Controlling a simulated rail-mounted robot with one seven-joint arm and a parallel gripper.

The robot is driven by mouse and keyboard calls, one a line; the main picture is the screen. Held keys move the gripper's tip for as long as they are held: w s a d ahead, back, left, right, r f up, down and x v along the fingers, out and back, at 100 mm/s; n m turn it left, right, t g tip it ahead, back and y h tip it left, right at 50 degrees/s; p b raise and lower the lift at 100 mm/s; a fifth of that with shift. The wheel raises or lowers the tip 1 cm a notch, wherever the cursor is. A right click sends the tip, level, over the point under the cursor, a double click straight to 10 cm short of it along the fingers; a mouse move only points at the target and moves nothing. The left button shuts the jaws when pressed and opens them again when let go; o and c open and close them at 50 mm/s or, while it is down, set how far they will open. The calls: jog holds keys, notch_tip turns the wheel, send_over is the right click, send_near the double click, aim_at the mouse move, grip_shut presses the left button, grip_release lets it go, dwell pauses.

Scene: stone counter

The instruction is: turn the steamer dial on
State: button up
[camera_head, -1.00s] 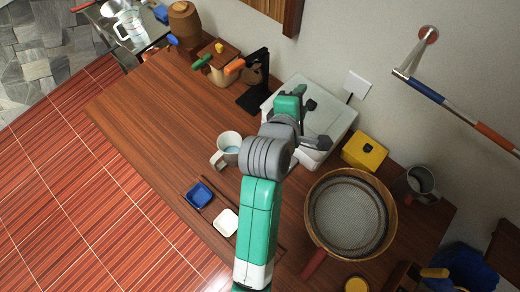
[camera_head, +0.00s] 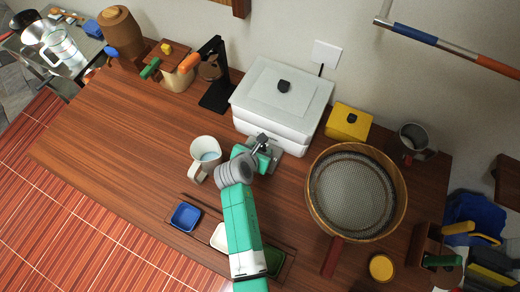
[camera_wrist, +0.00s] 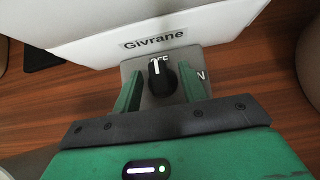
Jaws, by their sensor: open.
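The white steamer (camera_head: 262,118), with a lid and black lid knob, stands against the wall; its "Givrane" label (camera_wrist: 153,39) shows in the wrist view. Its black dial (camera_wrist: 162,80) sits on a grey panel (camera_wrist: 203,62) at the front. The dial's white mark points up, toward partly hidden lettering; an "N" shows to its right. My gripper (camera_wrist: 160,91) is open, with one green finger on each side of the dial. Whether the fingers touch it I cannot tell. In the head view my gripper (camera_head: 264,150) is at the steamer's front, and the dial is hidden there.
A white mug (camera_head: 204,155) stands left of my gripper. A round sieve (camera_head: 352,195) and a yellow box (camera_head: 348,122) are to the right. A blue dish (camera_head: 185,216) lies nearer the front edge. The counter's left part is clear.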

jog(key=shift+w+d+f, duration=0.1)
jog(key=shift+w+f, duration=0.1)
jog(key=shift+w, duration=0.05)
jog(key=shift+c, duration=0.4)
grip_shut()
